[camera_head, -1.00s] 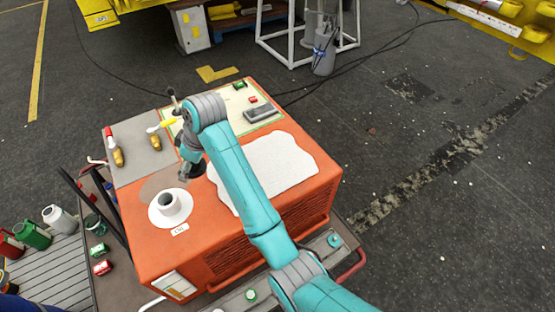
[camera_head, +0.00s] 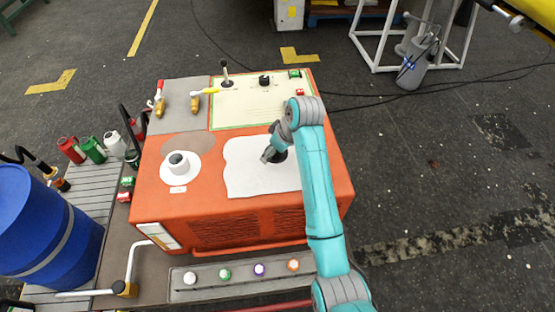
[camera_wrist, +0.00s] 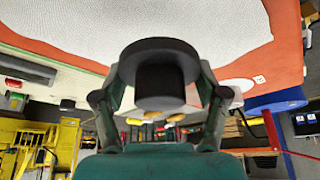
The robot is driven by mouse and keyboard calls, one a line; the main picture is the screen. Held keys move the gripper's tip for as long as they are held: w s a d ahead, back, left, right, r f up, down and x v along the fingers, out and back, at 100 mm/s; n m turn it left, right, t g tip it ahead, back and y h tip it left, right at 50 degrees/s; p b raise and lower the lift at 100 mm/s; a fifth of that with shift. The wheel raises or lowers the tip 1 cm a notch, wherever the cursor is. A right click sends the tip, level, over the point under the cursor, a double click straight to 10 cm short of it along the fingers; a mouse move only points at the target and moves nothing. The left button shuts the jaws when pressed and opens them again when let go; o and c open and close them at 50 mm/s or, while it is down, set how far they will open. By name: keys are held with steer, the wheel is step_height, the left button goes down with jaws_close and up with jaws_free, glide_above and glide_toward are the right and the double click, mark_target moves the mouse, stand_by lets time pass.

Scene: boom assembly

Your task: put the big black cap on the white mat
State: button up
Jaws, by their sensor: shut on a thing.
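The big black cap (camera_wrist: 160,75) is a dark wide-brimmed cylinder. In the wrist view it sits between the two fingers of my gripper (camera_wrist: 161,92), which is shut on it. The white mat (camera_head: 245,178) is a pale textured sheet lying on the orange cabinet top. It also fills the upper part of the wrist view (camera_wrist: 90,25). In the head view my gripper (camera_head: 270,154) is over the upper middle of the mat. The cap is mostly hidden there by my gripper, and I cannot tell whether it touches the mat.
Behind the mat is a cream board (camera_head: 238,112) with a dark knob (camera_head: 265,80). Yellow-handled tools (camera_head: 195,102) lie on a grey panel. The mat's left and front parts are clear.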

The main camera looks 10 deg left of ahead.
mark_target(274, 166)
steer(key=shift+f, duration=2.6)
steer(key=shift+f, duration=0.1)
steer(key=o, duration=1.2)
steer(key=shift+o, duration=0.2)
steer(key=v, duration=1.2)
